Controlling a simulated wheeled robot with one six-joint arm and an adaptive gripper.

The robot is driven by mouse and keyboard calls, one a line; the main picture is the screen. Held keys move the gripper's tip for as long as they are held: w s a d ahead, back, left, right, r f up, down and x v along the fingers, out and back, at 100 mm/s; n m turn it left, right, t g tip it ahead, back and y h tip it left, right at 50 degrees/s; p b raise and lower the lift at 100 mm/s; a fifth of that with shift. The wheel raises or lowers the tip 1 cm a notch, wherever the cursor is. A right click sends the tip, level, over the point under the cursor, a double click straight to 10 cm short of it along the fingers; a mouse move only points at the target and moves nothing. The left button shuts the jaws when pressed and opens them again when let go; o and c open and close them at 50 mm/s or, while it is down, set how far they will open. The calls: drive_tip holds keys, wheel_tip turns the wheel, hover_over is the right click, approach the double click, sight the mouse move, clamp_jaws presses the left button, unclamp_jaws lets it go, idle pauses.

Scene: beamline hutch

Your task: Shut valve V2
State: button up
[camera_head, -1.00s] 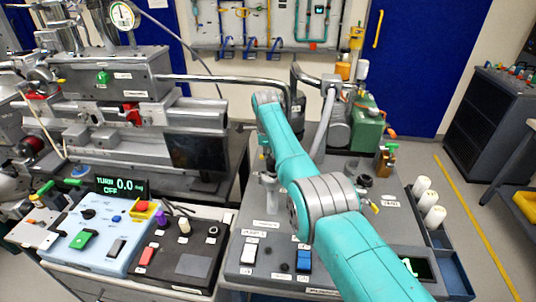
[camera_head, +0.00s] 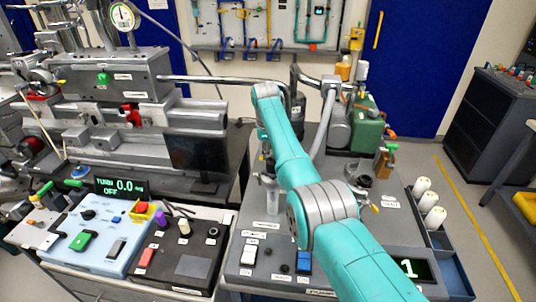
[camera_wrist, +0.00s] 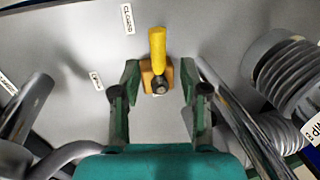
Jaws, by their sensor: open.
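In the wrist view, a valve with a yellow lever handle (camera_wrist: 158,48) on an orange-brown body (camera_wrist: 147,78) sits on a grey panel. The lever points to the top of the picture. A label reading CLOSED (camera_wrist: 128,18) lies up and left of it. A small label (camera_wrist: 96,80) left of the valve is too blurred to read, so I cannot confirm this is V2. My gripper (camera_wrist: 160,82) is open, with one dark green finger on each side of the valve and gaps visible. In the head view my arm hides the gripper and this valve.
Grey ribbed hoses (camera_wrist: 285,68) and a metal tube (camera_wrist: 235,105) run close on the right in the wrist view. A pipe (camera_wrist: 30,105) stands on the left. In the head view, a green-lit display (camera_head: 408,268) shows 1, and white cylinders (camera_head: 428,201) stand in a side tray.

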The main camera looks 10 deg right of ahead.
wheel_tip(320, 180, up, 9)
drive_tip(key=s, duration=0.1)
drive_tip(key=shift+s+a, duration=0.25)
drive_tip(key=shift+s, duration=0.1)
